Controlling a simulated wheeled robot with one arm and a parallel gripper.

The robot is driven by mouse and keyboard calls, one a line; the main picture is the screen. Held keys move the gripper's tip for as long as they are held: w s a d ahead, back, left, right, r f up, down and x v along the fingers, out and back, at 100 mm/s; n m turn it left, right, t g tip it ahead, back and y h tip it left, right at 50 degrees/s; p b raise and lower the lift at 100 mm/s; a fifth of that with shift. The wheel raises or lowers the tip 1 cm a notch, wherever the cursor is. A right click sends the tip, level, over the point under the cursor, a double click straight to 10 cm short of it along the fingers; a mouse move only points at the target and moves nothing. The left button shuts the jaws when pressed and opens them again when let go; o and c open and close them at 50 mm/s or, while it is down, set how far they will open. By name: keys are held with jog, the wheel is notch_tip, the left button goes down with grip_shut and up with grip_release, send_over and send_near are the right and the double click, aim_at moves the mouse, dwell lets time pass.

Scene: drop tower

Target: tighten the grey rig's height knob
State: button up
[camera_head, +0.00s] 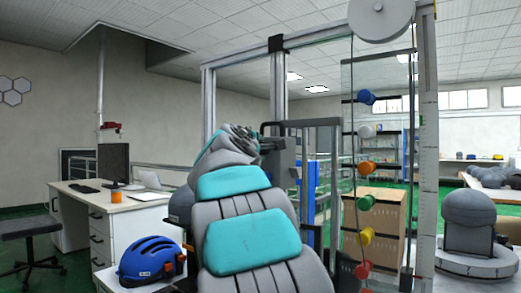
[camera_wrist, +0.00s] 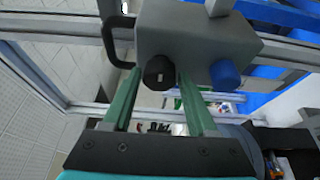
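The grey rig's carriage is a grey box (camera_wrist: 198,32) in the wrist view; it bears a black round knob (camera_wrist: 160,72) with a small white mark and a blue knob (camera_wrist: 224,75) to its right. I cannot tell by label which one sets the height. My gripper (camera_wrist: 160,80) has two green fingers spread apart, with the black knob between their tips. Narrow gaps seem to show beside the knob, so no grip is visible. In the head view my gripper (camera_head: 241,133) is up against the rig, and the knobs there are hidden behind my arm.
A grey post (camera_head: 428,150) and a pulley wheel (camera_head: 381,18) stand right of my arm. Coloured knobs, such as a green one (camera_head: 366,202), line a panel there. A blue helmet (camera_head: 150,261) lies at lower left, near a white desk (camera_head: 125,213).

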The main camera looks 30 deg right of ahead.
jog(key=o, duration=0.3)
jog(key=shift+s, duration=0.1)
jog(key=b+v, duration=0.1)
jog(key=v, duration=0.6)
jog(key=shift+s+a, duration=0.2)
jog(key=shift+a, duration=0.1)
dwell(0.4)
